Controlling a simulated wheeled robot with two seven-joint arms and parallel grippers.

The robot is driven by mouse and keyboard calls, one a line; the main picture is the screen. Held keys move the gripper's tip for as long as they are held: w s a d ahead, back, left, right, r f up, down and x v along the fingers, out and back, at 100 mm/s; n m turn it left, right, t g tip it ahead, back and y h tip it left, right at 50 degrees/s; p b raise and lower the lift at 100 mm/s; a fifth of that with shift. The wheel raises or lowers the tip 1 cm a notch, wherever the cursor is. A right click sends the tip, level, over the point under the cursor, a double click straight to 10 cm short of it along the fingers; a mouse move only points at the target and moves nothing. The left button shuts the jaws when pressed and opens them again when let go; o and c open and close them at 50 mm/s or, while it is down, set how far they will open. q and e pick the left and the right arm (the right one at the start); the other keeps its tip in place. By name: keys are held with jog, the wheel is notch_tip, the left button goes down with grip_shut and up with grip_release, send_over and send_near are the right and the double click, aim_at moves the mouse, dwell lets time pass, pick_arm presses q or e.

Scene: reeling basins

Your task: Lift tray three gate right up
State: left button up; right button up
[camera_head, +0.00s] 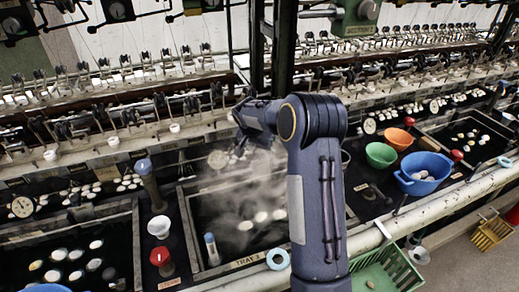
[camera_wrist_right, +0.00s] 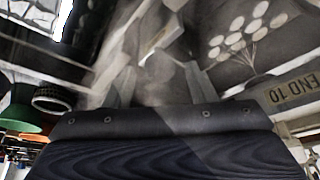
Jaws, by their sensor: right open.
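Tray three is a dark basin with a steaming water surface; its front rim (camera_head: 236,266) carries a "TRAY 3" label. Several white cocoons float in it. My right arm reaches over the tray from the front right, and my right gripper (camera_head: 238,148) is at its back edge, partly hidden by steam and the arm. In the right wrist view the gripper (camera_wrist_right: 152,82) is open, with a pale metal piece (camera_wrist_right: 155,44) ahead of its fingers. I cannot tell whether this piece is the right gate or whether the fingers touch it. My left gripper is out of view.
Green (camera_head: 381,155), orange (camera_head: 396,138) and blue (camera_head: 424,172) bowls stand to the right. A reeling bench (camera_head: 110,160) with many spindles runs behind. A green crate (camera_head: 388,271) sits below the front rail.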

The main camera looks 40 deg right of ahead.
grip_shut()
notch_tip(320, 180, up, 5)
jog(key=shift+p, duration=1.05)
jog(key=shift+f, duration=0.1)
grip_release()
jog(key=shift+f, duration=0.1)
jog(key=b+v, duration=0.1)
jog(key=v, duration=0.7)
